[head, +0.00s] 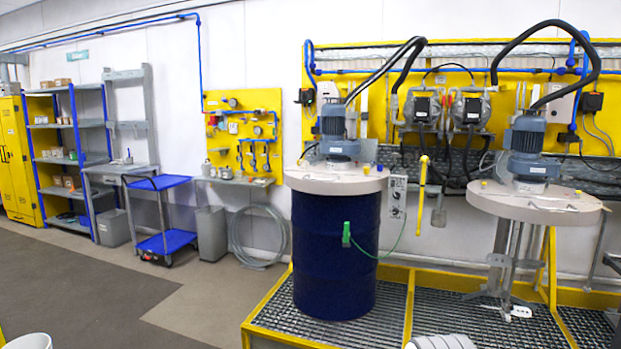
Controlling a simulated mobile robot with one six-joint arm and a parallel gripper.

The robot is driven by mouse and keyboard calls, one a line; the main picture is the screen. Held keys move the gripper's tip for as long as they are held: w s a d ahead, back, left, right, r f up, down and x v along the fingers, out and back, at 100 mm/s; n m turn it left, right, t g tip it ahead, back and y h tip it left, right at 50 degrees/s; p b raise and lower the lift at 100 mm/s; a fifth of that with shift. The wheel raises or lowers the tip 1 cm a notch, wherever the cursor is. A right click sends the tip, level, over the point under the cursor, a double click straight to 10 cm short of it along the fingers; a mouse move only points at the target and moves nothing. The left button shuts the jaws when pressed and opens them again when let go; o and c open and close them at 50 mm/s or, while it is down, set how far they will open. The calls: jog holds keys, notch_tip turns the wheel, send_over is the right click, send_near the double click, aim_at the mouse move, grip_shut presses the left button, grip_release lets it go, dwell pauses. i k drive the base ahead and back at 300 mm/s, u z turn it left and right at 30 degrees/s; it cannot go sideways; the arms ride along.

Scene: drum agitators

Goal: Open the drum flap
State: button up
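A dark blue drum (335,250) stands upright on the grating in the head view. A round light lid (336,181) covers its top and carries a grey-blue agitator motor (338,135). Small fittings and a yellow knob (367,169) sit on this lid. The flap is too small to make out clearly, and I cannot tell whether it is open or shut. A green clamp (347,234) with a green cable hangs at the drum's front right.
A second lid (534,203) with motor and stirrer stands at the right, with no drum under it. A yellow-edged grating platform (401,320) lies beneath both. A blue trolley (165,240) and grey bin (211,233) stand along the wall.

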aim_at(317, 184)
jog(key=u, duration=0.55)
jog(key=i, duration=1.3)
jog(key=u, duration=0.35)
jog(key=i, duration=1.45)
jog(key=z, duration=1.1)
jog(key=i, duration=0.8)
jog(key=z, duration=0.55)
